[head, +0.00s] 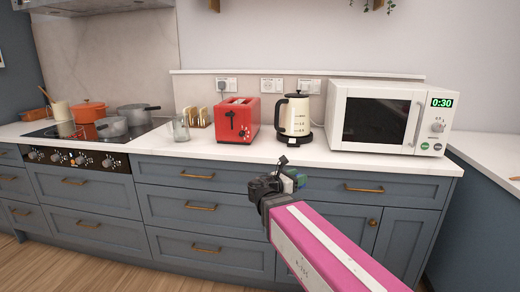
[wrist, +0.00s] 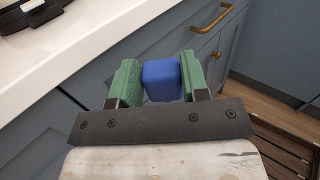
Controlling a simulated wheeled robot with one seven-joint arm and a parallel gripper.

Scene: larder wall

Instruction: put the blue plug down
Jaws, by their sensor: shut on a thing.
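The blue plug (wrist: 162,80) is a small rounded blue block between the two green finger pads of my gripper (wrist: 160,82) in the wrist view. My gripper is shut on it, with a pad against each side. In the head view my gripper (head: 290,178) is in front of the grey-blue drawers, below the counter's front edge. The plug is held clear of any surface, and in the head view only a little blue shows at the fingertips.
The white counter (head: 230,153) has bare room along its front. On it stand a red toaster (head: 237,120), a cream kettle (head: 295,115), a glass jar (head: 181,128) and a white microwave (head: 385,117). Wall sockets (head: 271,85) are behind. A hob (head: 90,131) with pots is left.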

